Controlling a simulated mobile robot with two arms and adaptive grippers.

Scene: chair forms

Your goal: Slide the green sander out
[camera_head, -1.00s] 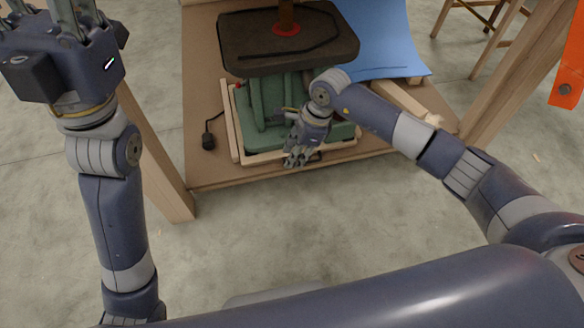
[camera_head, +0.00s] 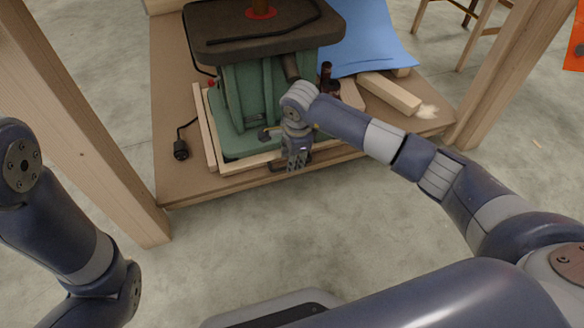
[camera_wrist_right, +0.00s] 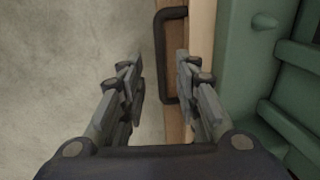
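The green sander (camera_head: 238,98) stands on the wooden shelf under a dark top plate (camera_head: 260,42). Light wooden strips (camera_head: 205,130) frame its base. My right gripper (camera_head: 296,162) points down at the front strip. In the right wrist view the fingers (camera_wrist_right: 160,75) are apart, with a black bar handle (camera_wrist_right: 160,60) at the wooden edge between and just beyond them. No contact is visible. The green base (camera_wrist_right: 245,75) lies to the right there. My left arm (camera_head: 60,235) shows at the left, but its gripper is out of view.
Wooden posts (camera_head: 75,130) stand at the left and right of the shelf (camera_head: 175,178). A black plug with a cord (camera_head: 181,150) lies left of the sander. A blue sheet (camera_head: 365,40) and a wood block (camera_head: 390,92) lie to its right. Concrete floor in front is clear.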

